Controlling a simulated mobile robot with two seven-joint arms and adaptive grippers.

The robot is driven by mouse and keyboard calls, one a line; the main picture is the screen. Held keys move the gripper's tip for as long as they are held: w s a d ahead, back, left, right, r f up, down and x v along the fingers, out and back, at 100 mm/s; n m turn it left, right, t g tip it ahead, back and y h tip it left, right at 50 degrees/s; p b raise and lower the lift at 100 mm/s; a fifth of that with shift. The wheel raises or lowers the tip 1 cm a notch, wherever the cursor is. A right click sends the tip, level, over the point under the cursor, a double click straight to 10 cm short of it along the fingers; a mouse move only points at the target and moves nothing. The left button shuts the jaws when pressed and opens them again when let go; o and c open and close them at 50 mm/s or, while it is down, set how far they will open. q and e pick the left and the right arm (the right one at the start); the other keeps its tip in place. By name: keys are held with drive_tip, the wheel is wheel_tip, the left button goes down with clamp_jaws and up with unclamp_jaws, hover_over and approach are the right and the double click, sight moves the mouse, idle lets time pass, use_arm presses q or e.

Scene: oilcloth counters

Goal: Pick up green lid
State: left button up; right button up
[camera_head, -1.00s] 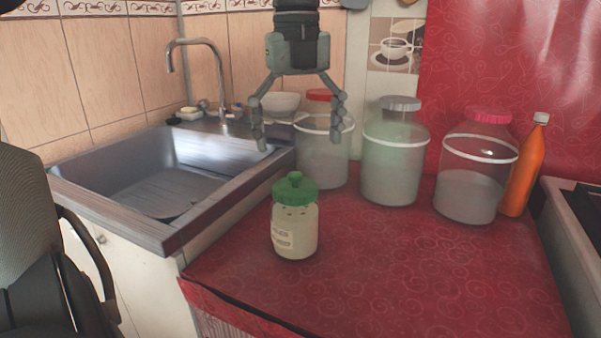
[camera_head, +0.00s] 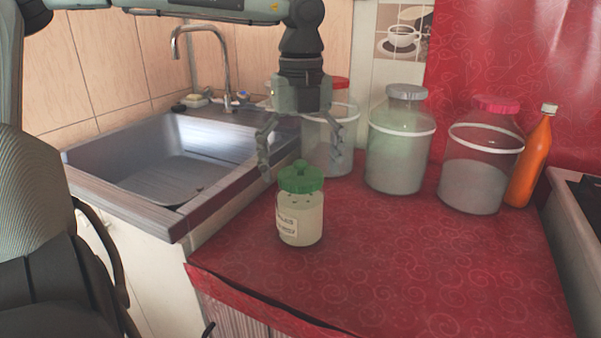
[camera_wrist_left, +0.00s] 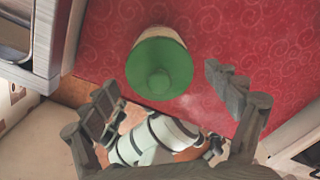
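The green lid (camera_head: 301,178) with a round knob sits on a small jar (camera_head: 301,219) of pale contents with a label, upright on the red counter. My left gripper (camera_head: 302,166) points down, open and empty, with its fingers spread just above and around the knob's height; exact depth is hard to tell. In the left wrist view the green lid (camera_wrist_left: 160,68) shows from above, ahead of and between the open fingers of my left gripper (camera_wrist_left: 168,90), not touched by them.
Large jars with a red lid (camera_head: 338,84), a grey lid (camera_head: 407,92) and a pink lid (camera_head: 497,105) stand behind, beside an orange bottle (camera_head: 531,160). A sink (camera_head: 165,165) lies left. The red counter (camera_head: 430,260) is clear at the front right.

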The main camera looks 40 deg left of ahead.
use_arm(q)
drive_tip(key=c, duration=0.8)
drive_tip(key=shift+o, duration=0.2)
drive_tip(key=shift+r, duration=0.1)
